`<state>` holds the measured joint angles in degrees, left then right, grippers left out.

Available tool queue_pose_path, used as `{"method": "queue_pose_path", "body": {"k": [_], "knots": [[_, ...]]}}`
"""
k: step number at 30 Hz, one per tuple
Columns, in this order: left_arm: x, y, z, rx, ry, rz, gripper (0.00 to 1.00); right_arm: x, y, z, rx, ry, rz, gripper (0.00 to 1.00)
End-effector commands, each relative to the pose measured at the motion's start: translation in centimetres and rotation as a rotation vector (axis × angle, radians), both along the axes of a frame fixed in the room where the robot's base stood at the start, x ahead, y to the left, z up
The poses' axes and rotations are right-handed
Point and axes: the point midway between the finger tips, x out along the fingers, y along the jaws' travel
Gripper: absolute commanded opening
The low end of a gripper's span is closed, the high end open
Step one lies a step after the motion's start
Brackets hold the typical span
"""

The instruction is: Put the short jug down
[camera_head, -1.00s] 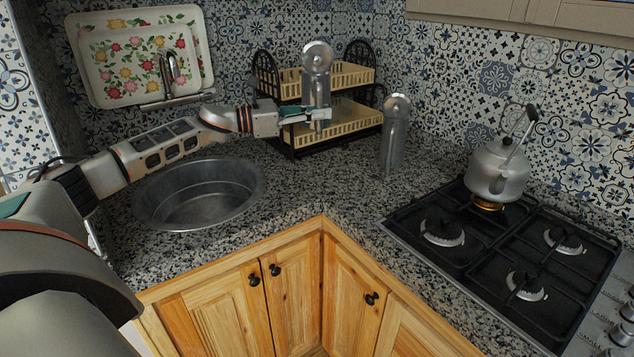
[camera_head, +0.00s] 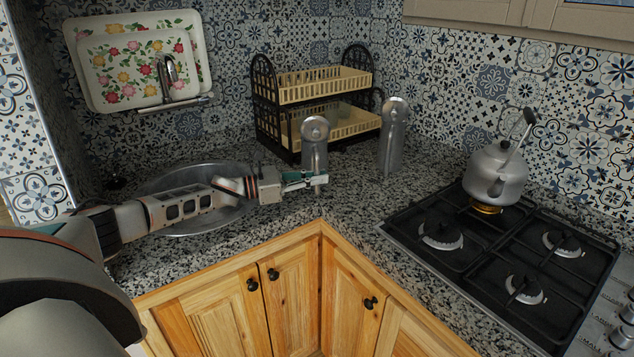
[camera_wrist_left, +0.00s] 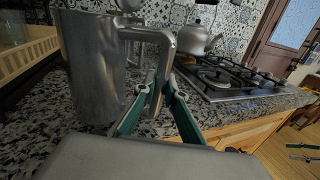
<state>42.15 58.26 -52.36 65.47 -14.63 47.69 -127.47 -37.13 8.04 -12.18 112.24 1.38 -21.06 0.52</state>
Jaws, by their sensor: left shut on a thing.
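The short jug (camera_head: 314,152), a grey metal jug with a round lid, is upright at the counter in front of the dish rack. My left gripper (camera_head: 318,181) is shut on its handle. In the left wrist view the jug (camera_wrist_left: 95,75) stands left of my left gripper (camera_wrist_left: 155,95), whose teal fingers close around the handle. The jug's base is at or very near the counter; I cannot tell if it touches. A taller metal jug (camera_head: 393,140) stands to the right. Teal fingers, seemingly my right gripper (camera_wrist_left: 304,152), show small at the wrist view's right edge.
A two-tier dish rack (camera_head: 325,85) stands behind the jug. A sink (camera_head: 165,180) lies left, partly behind my arm. A gas stove (camera_head: 470,237) with a kettle (camera_head: 494,175) is on the right. The granite counter (camera_head: 350,205) is bare around the jug's front.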

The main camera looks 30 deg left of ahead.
Motion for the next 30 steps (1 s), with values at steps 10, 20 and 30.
{"method": "queue_pose_path", "body": {"k": [10,20,30], "knots": [[0.0,0.0,-1.2,0.000,-0.004,0.001,0.00,0.1,0.0,0.3,0.001,-0.006,0.000,0.40],[0.0,0.0,-1.7,0.001,-0.001,0.001,0.24,0.0,0.0,-0.3,0.001,-0.002,0.000,0.40],[0.0,0.0,-1.7,0.001,-0.001,0.001,0.28,0.0,0.0,-0.4,0.001,0.000,-0.001,0.40]]}}
